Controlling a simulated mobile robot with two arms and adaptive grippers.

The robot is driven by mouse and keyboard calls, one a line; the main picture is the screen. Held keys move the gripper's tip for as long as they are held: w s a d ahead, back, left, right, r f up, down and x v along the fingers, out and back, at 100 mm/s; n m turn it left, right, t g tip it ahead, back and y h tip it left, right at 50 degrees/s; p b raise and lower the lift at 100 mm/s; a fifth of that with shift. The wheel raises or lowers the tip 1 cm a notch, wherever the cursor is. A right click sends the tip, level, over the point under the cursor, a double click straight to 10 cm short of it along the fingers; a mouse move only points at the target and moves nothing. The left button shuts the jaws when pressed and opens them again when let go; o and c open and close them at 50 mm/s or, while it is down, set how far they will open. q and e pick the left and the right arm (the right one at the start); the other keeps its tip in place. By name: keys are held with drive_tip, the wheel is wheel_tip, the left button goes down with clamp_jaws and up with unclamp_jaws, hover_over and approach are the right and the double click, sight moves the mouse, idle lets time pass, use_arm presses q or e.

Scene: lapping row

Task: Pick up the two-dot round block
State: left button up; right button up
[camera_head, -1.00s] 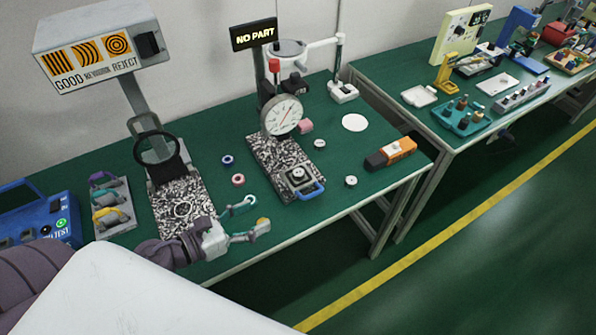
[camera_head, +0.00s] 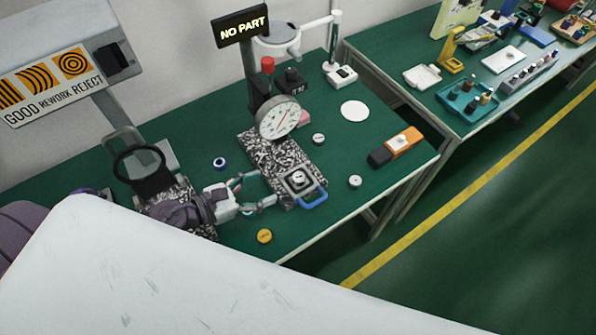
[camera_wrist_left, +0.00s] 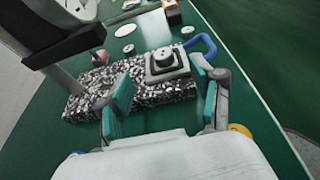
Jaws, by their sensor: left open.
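Small pale round pieces lie on the green bench: one (camera_head: 318,139) beside the dial gauge stand, another (camera_head: 355,181) right of the speckled block. A third round piece (camera_head: 299,179) sits in the square holder with the blue handle. A blue ring (camera_head: 219,163) and a yellow disc (camera_head: 264,236) lie left of and in front of the block. My left gripper (camera_head: 277,190) is open at the block's left edge; its fingers (camera_wrist_left: 166,98) point toward the holder.
The dial gauge (camera_head: 279,117) stands over the speckled block (camera_head: 262,150). An orange and black tool (camera_head: 396,147) and a white disc (camera_head: 354,111) lie to the right. The sorting stand (camera_head: 65,75) is left. Bare bench (camera_head: 335,205) shows at front right.

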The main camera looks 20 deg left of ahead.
sight(298, 177)
use_arm(q)
drive_tip(key=x, duration=0.4)
drive_tip(key=shift+p, duration=0.4)
drive_tip(key=shift+w+d+f, duration=0.25)
drive_tip(key=shift+w+f, duration=0.05)
drive_tip(key=shift+w, duration=0.1)
drive_tip(key=x, duration=0.1)
drive_tip(key=p+x, duration=0.1)
drive_tip(key=x, duration=0.1)
drive_tip(key=shift+d+f, duration=0.25)
drive_tip(key=shift+f, duration=0.1)
drive_tip(key=shift+w+d+f, duration=0.25)
drive_tip(key=shift+w+f, duration=0.05)
drive_tip(key=shift+w, duration=0.1)
drive_tip(key=shift+s, duration=0.1)
use_arm(e)
drive_tip(key=shift+a+r, duration=0.2)
drive_tip(key=shift+r, duration=1)
use_arm(q)
drive_tip(key=c, duration=0.5)
clamp_jaws()
use_arm(e)
drive_tip(key=shift+s+d, duration=0.25)
drive_tip(key=shift+d, duration=0.15)
